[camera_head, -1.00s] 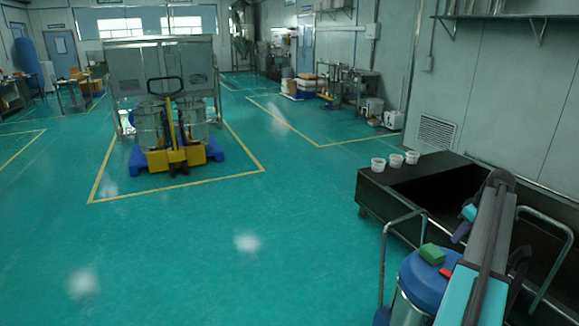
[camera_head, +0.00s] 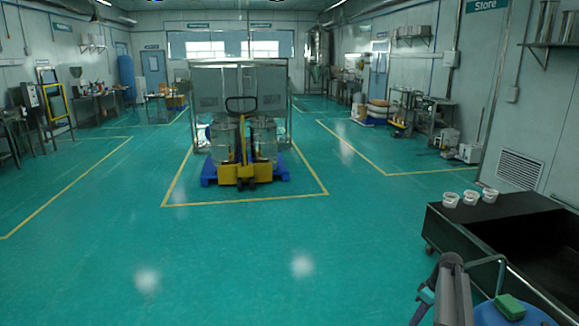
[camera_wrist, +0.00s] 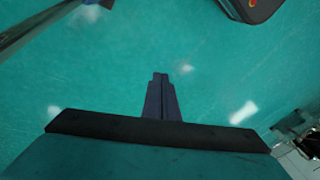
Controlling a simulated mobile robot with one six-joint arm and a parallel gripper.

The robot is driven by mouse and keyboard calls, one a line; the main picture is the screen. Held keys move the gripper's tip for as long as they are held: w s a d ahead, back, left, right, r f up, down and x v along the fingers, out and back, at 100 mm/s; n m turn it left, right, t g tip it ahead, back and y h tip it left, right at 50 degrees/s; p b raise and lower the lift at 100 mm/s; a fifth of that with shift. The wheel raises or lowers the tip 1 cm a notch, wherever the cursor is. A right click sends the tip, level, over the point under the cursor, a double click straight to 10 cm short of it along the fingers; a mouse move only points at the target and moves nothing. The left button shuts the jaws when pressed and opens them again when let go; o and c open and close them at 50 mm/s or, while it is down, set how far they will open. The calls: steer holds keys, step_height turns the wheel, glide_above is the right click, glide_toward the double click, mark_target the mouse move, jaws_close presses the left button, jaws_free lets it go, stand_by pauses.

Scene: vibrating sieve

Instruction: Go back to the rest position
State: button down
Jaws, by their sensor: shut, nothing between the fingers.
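My gripper (camera_wrist: 161,80) shows in the wrist view with its two dark fingers together and nothing between them. It points over bare green floor and touches nothing there. In the head view my arm (camera_head: 454,290) is at the lower right, beside the blue drum lid; the fingers cannot be made out in that view.
A dark cart (camera_head: 510,235) with three white cups (camera_head: 470,198) stands at the right. A green block (camera_head: 510,307) lies on a blue lid (camera_head: 515,318) near my arm. A yellow pallet jack (camera_head: 240,172) with drums stands mid-room. The floor ahead is clear.

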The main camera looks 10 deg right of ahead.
steer(key=s+a+f+n+g, duration=0.1)
steer(key=s+a+f, duration=0.4)
steer(key=a, duration=0.5)
steer(key=s+a+f+g, duration=0.2)
steer(key=a+f, duration=0.6)
steer(key=a, duration=0.2)
steer(key=s+a+f+n+g, duration=0.1)
steer(key=s+a+f, duration=0.4)
steer(key=a, duration=0.5)
steer(key=s+a+f+g+h, duration=0.1)
steer(key=s+a+f+g, duration=0.1)
steer(key=s+a+f, duration=0.65)
steer(key=s+m+h, duration=0.2)
steer(key=s+m, duration=0.5)
steer(key=s, duration=0.7)
steer(key=shift+s+a, duration=0.15)
steer(key=shift+a, duration=0.2)
steer(key=shift+f, duration=0.1)
